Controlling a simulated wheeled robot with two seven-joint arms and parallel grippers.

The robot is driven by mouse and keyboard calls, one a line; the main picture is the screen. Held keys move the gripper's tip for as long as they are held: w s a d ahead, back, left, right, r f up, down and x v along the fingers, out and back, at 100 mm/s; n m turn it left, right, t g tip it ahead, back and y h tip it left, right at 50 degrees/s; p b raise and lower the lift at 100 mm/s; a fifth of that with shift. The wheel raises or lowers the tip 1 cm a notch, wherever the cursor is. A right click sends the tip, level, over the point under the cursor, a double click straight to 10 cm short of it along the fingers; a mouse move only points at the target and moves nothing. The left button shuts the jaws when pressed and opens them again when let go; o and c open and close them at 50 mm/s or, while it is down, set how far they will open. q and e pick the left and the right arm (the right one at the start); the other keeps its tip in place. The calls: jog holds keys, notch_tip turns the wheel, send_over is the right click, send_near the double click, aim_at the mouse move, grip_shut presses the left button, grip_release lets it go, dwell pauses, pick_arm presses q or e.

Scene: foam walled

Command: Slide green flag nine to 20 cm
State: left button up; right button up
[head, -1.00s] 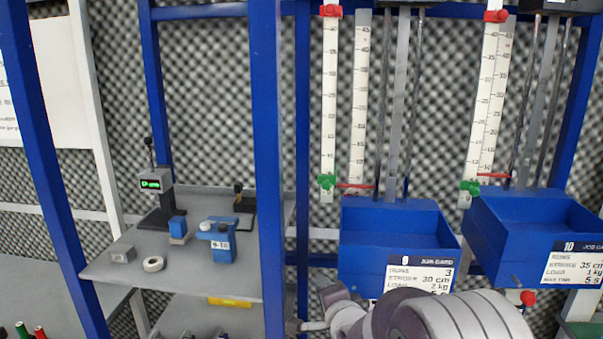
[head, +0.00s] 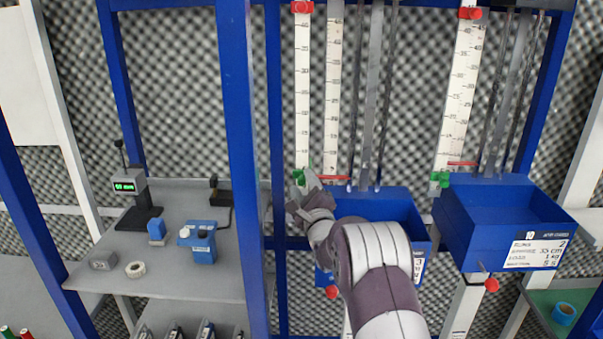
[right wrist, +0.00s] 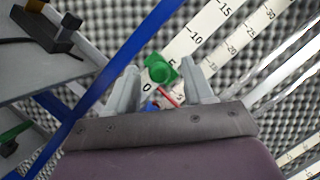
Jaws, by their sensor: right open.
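The green flag of station nine (head: 299,174) sits low on the left white scale (head: 302,100). In the right wrist view this green flag (right wrist: 160,69) covers the scale between the 0 and 10 marks. My right gripper (head: 306,184) is at the flag's height, in front of the scale, and partly covers it. In the right wrist view my right gripper (right wrist: 161,72) is open, with one finger on each side of the flag and visible gaps to both. It holds nothing. My left gripper is not in view.
The blue bin (head: 385,205) is below, partly behind my arm. Station ten's green flag (head: 440,178) and a blue post (head: 240,150) flank the area.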

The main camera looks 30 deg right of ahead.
aim_at(302, 178)
jog(key=shift+x, duration=1)
jog(key=shift+c, duration=1)
grip_shut()
notch_tip(302, 178, up, 15)
jog(key=p, duration=0.3)
jog(key=shift+o, duration=1)
grip_release()
jog(key=shift+s+f, duration=0.1)
